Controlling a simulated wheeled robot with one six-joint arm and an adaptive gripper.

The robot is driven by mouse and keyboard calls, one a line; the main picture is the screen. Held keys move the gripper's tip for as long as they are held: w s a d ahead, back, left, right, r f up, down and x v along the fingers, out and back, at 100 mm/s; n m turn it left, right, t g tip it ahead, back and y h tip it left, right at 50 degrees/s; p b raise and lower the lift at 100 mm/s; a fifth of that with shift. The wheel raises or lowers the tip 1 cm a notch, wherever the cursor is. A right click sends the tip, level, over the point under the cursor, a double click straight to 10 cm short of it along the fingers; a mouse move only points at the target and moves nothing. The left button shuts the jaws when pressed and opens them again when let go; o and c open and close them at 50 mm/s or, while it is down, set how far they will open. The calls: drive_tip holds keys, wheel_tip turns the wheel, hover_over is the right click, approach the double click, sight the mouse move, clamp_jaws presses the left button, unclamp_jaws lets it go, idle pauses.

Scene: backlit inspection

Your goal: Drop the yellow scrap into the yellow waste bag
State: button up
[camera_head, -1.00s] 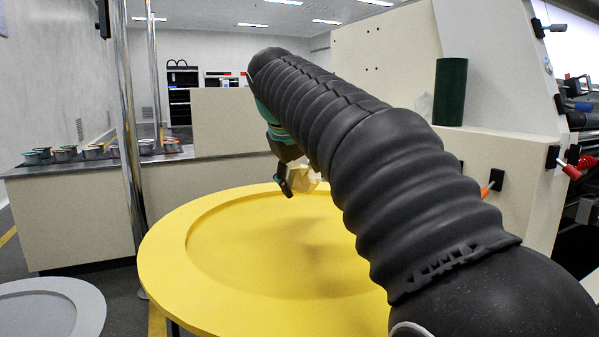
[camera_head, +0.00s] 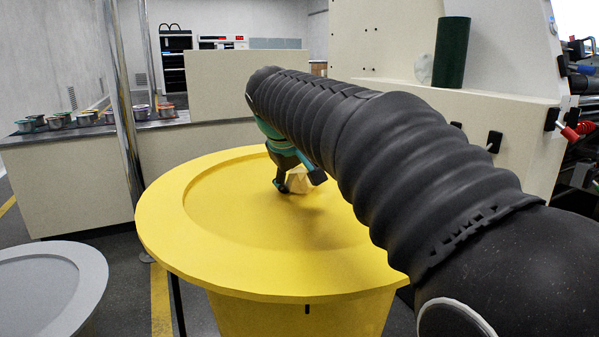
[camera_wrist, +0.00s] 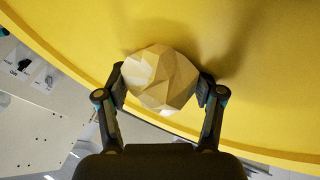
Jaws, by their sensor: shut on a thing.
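The yellow scrap (camera_wrist: 160,78) is a pale yellow, crumpled, faceted lump. My gripper (camera_wrist: 162,84) is shut on it, one finger on each side, in the wrist view. In the head view my gripper (camera_head: 298,182) holds the scrap (camera_head: 301,178), partly hidden by the fingers and arm, over the far inner part of the yellow waste bag (camera_head: 165,215). The bag is a large round yellow container with a wide flat rim; its rim also shows in the wrist view (camera_wrist: 75,62). I cannot tell the exact height of the scrap above the yellow surface.
A grey round container (camera_head: 92,265) stands at the lower left. A metal pole (camera_head: 124,110) rises behind the yellow rim. A counter (camera_head: 75,185) with several small pots is at the back left. A pale machine with a dark green cylinder (camera_head: 452,52) is at the right.

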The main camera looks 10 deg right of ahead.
sight(304, 166)
drive_tip(key=shift+f, duration=0.4)
drive_tip(key=o, duration=0.8)
wheel_tip(304, 166, up, 3)
drive_tip(key=shift+f+p, duration=0.2)
drive_tip(key=shift+p, duration=0.55)
drive_tip(key=shift+r, duration=2.2)
